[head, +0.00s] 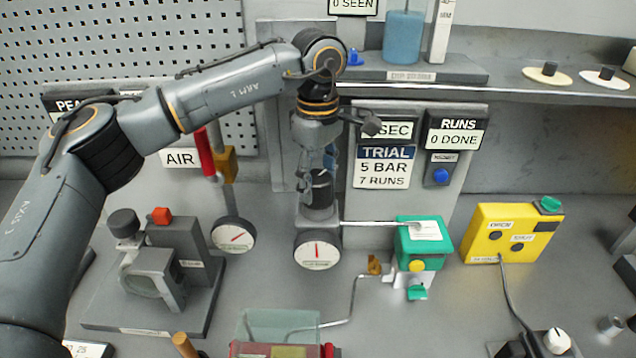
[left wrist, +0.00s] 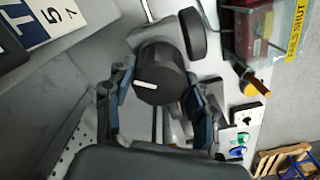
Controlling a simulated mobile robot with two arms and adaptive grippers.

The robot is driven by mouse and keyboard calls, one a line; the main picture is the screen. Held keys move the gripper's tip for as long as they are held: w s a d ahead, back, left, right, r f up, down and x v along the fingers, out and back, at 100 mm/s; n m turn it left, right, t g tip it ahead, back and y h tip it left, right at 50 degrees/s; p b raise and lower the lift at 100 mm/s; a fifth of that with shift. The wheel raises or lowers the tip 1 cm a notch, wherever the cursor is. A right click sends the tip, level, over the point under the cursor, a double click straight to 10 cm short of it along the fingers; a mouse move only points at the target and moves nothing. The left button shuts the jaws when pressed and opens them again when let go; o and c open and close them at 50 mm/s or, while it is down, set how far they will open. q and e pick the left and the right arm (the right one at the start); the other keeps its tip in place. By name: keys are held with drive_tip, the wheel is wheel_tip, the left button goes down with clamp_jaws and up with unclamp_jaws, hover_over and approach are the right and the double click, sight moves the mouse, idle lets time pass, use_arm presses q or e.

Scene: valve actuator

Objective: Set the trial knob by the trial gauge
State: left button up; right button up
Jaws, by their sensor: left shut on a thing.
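The trial knob (head: 321,190) is black and sits on a grey block above the trial gauge. The gauge (head: 317,250) has a white round face, and its red needle points about straight up; its small lettering is too blurred to read. My left gripper (head: 318,176) comes down from above, shut on the knob. In the left wrist view the knob (left wrist: 158,75) shows a white mark between the two fingers of my left gripper (left wrist: 160,105). The sign (head: 384,167) behind reads TRIAL, 5 BAR, 7 RUNS. My right gripper is out of view.
A second gauge (head: 233,236) stands close on the left. A thin pipe runs right to a green box (head: 420,243). A yellow box (head: 511,232) is farther right. A grey clamp-like fixture (head: 155,275) stands at left. The RUNS panel (head: 457,133) reads 0 DONE, above a blue button (head: 440,176).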

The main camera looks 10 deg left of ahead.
sight(317, 176)
use_arm(q)
drive_tip(key=shift+m, duration=1.1)
drive_tip(key=shift+r, duration=0.1)
drive_tip(key=o, duration=1.2)
wheel_tip(317, 176, up, 12)
drive_tip(key=shift+f, duration=0.1)
